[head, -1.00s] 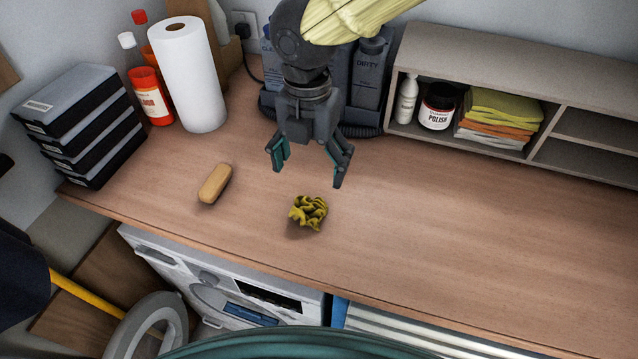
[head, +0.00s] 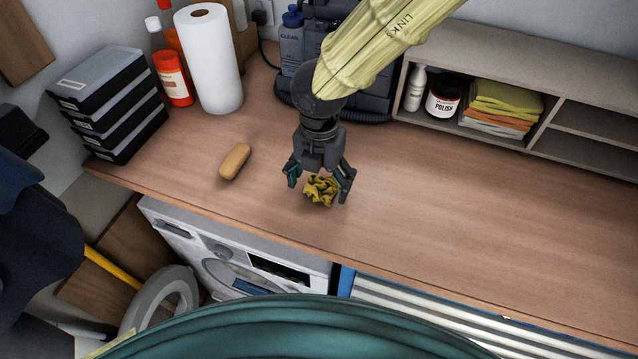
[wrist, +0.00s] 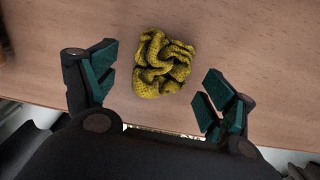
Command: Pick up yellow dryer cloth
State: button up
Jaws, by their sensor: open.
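The yellow cloth (head: 321,190) is a crumpled, dark-patterned bundle on the wooden counter, near its front edge. It also shows in the wrist view (wrist: 163,63), slightly beyond the fingertips and between their lines. My gripper (head: 319,187) is open, with one teal-padded finger on each side of the cloth in the head view. In the wrist view my gripper (wrist: 158,85) shows a clear gap on both sides of the cloth. I see no finger touching it, and I cannot tell the exact height of the fingertips above the counter.
A tan oblong block (head: 235,161) lies left of the cloth. A paper towel roll (head: 209,60), red bottles (head: 173,78) and stacked black cases (head: 108,110) stand at the back left. A shelf (head: 566,101) holds folded cloths (head: 500,105). The counter's right side is clear.

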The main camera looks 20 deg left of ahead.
jog(key=shift+w+d+f, duration=0.1)
jog(key=shift+w+f, duration=0.35)
jog(key=shift+f, duration=0.2)
jog(key=shift+s+r, duration=0.15)
jog(key=shift+s, duration=0.25)
jog(key=shift+c, duration=0.2)
jog(key=shift+w, duration=0.25)
jog(key=c, duration=0.7)
jog(key=shift+s, duration=0.15)
jog(key=shift+r+b, duration=0.45)
jog(key=shift+r, duration=0.25)
jog(key=shift+r+b, duration=0.55)
jog(key=shift+r, duration=0.4)
jog(key=s+b, duration=0.1)
jog(key=s, duration=0.4)
jog(key=s+r+b, duration=0.1)
jog(key=s+b, duration=0.1)
jog(key=s, duration=0.3)
jog(key=s+b, duration=0.1)
jog(key=s, duration=0.5)
jog(key=shift+d+r+b, duration=0.25)
jog(key=shift+r+b, duration=0.05)
